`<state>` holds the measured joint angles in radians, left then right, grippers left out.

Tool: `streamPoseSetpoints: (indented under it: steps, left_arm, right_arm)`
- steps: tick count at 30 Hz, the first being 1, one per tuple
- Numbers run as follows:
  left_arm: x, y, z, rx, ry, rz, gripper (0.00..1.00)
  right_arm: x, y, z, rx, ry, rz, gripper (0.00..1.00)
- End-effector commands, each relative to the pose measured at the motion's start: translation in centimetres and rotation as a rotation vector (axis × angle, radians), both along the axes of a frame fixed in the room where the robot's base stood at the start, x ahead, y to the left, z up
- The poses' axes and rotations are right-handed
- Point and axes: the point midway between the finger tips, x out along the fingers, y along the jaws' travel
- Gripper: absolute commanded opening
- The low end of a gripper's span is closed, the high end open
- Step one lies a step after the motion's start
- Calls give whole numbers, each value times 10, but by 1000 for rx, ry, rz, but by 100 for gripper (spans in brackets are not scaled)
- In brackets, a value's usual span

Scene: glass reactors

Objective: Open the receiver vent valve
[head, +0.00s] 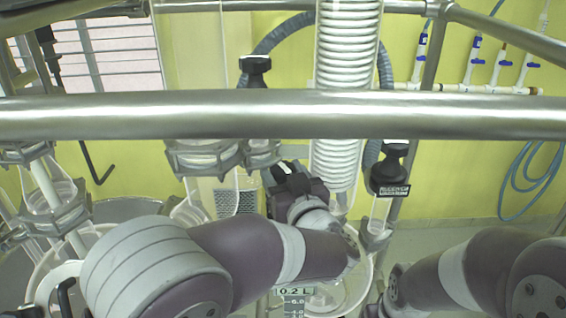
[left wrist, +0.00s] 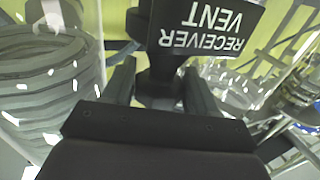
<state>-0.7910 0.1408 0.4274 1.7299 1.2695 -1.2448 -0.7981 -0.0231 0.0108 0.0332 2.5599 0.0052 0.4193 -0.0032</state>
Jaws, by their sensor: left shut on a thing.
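The receiver vent valve shows in the left wrist view as a black handle (left wrist: 158,80) below a black plate (left wrist: 205,25) with white "RECEIVER VENT" lettering, upside down there. My left gripper (left wrist: 160,92) has one finger on each side of the handle and is shut on it. In the head view my left gripper (head: 290,182) is beyond the front rail, left of the glass coil, and hides the valve handle. Whether the valve is open or closed cannot be told. My right arm shows at the lower right, but its gripper is out of view.
A thick steel rail (head: 280,115) crosses the head view in front of the glassware. A glass coil (head: 345,50) stands right of my left gripper. Another black knob (head: 394,158) with a label plate is further right.

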Motion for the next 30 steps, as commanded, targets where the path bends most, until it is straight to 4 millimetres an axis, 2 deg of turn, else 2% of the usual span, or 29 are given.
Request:
streamPoseSetpoints:
  steps: [1, 12, 28, 29, 30]
  left_arm:
    - [0, -1, 5, -2, -6, 26, 27]
    - [1, -1, 4, -5, -10, 172, 27]
    - [1, 0, 5, -5, -11, 196, 27]
    - [1, 0, 5, -5, -12, 196, 61]
    - [1, 0, 5, -6, -12, 196, 74]
  right_arm:
    - [0, 0, 6, 0, 0, 0, 78]
    - [0, 0, 15, 0, 0, 0, 78]
    - [0, 0, 16, 0, 0, 0, 78]
    - [0, 0, 16, 0, 0, 0, 78]
    - [0, 0, 16, 0, 0, 0, 78]
